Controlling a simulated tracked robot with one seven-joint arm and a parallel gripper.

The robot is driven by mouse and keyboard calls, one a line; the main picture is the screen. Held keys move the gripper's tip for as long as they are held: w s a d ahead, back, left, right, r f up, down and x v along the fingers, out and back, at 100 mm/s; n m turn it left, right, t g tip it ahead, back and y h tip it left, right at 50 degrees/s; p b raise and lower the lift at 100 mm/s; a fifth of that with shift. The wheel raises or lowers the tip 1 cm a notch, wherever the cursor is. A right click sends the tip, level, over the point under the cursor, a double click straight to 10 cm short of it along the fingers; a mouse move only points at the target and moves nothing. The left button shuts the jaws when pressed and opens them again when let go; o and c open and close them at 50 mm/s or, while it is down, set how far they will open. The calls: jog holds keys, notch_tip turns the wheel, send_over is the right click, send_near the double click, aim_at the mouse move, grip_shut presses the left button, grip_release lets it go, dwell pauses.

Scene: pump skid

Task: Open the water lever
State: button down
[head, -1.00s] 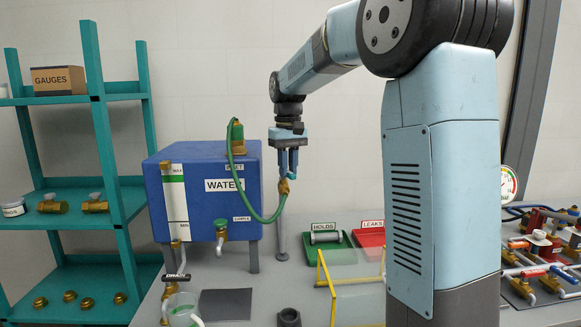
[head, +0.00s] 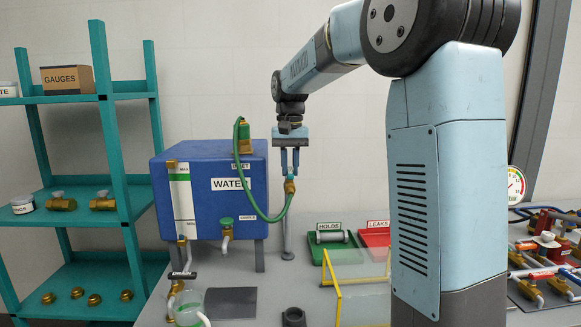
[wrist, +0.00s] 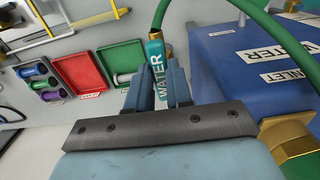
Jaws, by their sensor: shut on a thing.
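The water lever (wrist: 157,65) is a teal handle marked WATER, with a brass end and a green hose beside it in the wrist view. My gripper (wrist: 160,92) is shut on this lever, one blue finger on each side. In the head view my gripper (head: 290,165) points down over a brass valve (head: 290,186) on a thin grey post. The green hose runs from this valve to the top of the blue water tank (head: 205,207). The lever is mostly hidden between the fingers in the head view, and I cannot tell its angle there.
The blue tank stands close left of my gripper. A green tray (head: 336,257) marked HOLDS and a red tray (head: 374,240) marked LEAKS lie to the right. A yellow-framed clear panel (head: 330,268) stands in front. Teal shelves (head: 80,220) are at far left.

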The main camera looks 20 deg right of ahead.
aim_at(290, 170)
jog(key=shift+w+r, duration=0.1)
jog(key=c, duration=1)
grip_release()
notch_tip(290, 170, up, 14)
jog(key=shift+f, duration=0.25)
jog(key=s+d+f+t, duration=0.1)
jog(key=s+f+t, duration=0.1)
jog(key=s+f, duration=0.4)
jog(key=s+d+f+n+t, duration=0.1)
jog(key=s+f, duration=0.5)
jog(key=s, duration=0.8)
jog(key=s+d+f+n+t, duration=0.1)
jog(key=s+f+t, duration=0.1)
jog(key=s+f, duration=0.4)
jog(key=shift+s+d+f+t, duration=0.1)
jog(key=shift+s+f+t, duration=0.05)
jog(key=shift+s, duration=1.1)
jog(key=shift+s+d+f+t, duration=0.1)
jog(key=shift+s+t, duration=0.05)
jog(key=shift+s, duration=1.1)
